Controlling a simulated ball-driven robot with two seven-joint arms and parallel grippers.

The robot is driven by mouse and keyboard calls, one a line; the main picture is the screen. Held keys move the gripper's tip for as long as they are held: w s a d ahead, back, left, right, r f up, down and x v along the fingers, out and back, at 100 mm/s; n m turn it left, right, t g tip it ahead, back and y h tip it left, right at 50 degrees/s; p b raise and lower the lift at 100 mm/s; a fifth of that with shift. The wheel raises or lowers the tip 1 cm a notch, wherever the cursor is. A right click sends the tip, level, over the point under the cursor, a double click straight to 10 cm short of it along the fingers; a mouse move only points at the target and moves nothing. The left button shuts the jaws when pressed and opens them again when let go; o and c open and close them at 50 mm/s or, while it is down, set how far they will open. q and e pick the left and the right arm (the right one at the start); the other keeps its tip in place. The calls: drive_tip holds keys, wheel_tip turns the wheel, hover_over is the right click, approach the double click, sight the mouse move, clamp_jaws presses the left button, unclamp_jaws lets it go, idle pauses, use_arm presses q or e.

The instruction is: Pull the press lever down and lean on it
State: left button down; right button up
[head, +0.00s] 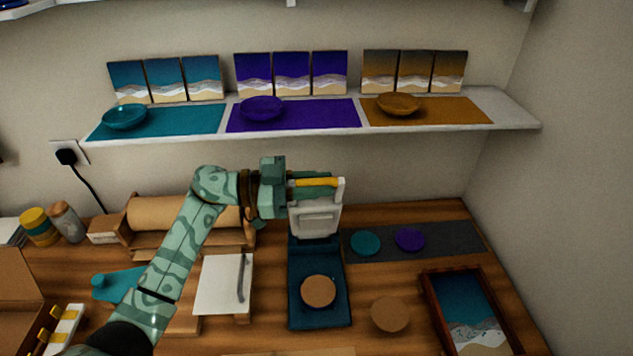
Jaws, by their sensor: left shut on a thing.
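The press stands on the wooden table, with a pale grey head (316,219) over a dark teal base (301,258). A round wooden disc (318,291) lies on the front of the base. The press lever (318,182) has a yellow grip and sits at the top of the head, raised and lying roughly crosswise. My left gripper (313,187) comes in from the left, shut on the lever's grip. Its fingers partly hide the lever and the top of the press. My right gripper is not in view.
A shelf (300,134) with bowls, coloured mats and pictures runs above the press. Right of the press are a grey mat (455,240) with teal and purple discs, a loose wooden disc (390,314) and a framed tray (433,300). A paper roll (170,213) and white board (217,285) stand left.

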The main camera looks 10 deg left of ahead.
use_arm(q)
drive_tip(key=s+d+f+m+p, duration=0.2)
drive_tip(key=s+f+m, duration=0.3)
drive_tip(key=s+f, duration=0.5)
drive_tip(key=shift+s+d+f+m+p, duration=0.15)
drive_tip(key=shift+s+d+m+p, duration=0.2)
drive_tip(key=shift+s, duration=1.1)
drive_tip(key=shift+a, duration=0.1)
drive_tip(key=c, duration=1.3)
unclamp_jaws()
